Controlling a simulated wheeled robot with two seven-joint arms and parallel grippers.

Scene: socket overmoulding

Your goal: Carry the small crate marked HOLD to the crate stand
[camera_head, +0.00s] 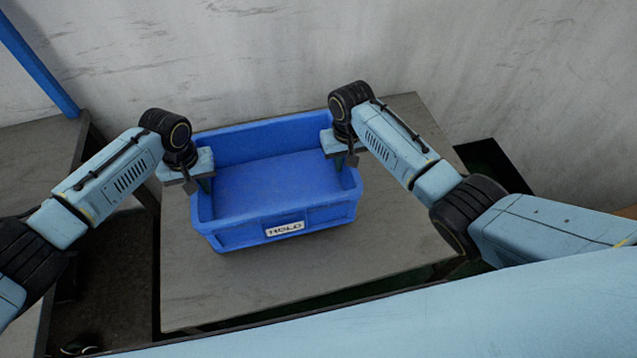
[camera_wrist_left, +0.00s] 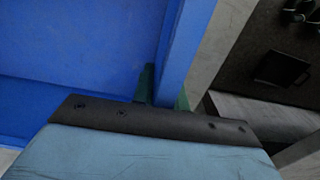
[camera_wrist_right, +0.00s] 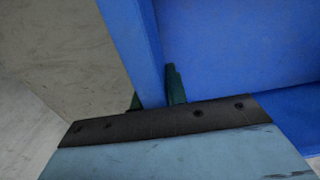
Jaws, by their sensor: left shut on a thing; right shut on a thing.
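The small blue crate (camera_head: 280,226) marked HOLD is in the middle of the head view, over a grey table top; its label faces me and it looks empty. My left gripper (camera_head: 198,184) is shut on the crate's left side wall. In the left wrist view the fingers (camera_wrist_left: 160,88) straddle that wall (camera_wrist_left: 183,45). My right gripper (camera_head: 345,160) is shut on the right side wall. In the right wrist view the fingers (camera_wrist_right: 158,90) straddle that wall (camera_wrist_right: 135,45). I cannot tell whether the crate's bottom touches the table.
The grey table top (camera_head: 200,295) has bare room in front of the crate and to its right. A wall (camera_head: 260,50) stands behind. Another grey surface (camera_head: 35,165) with a blue post (camera_head: 38,62) is at left, across a dark gap.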

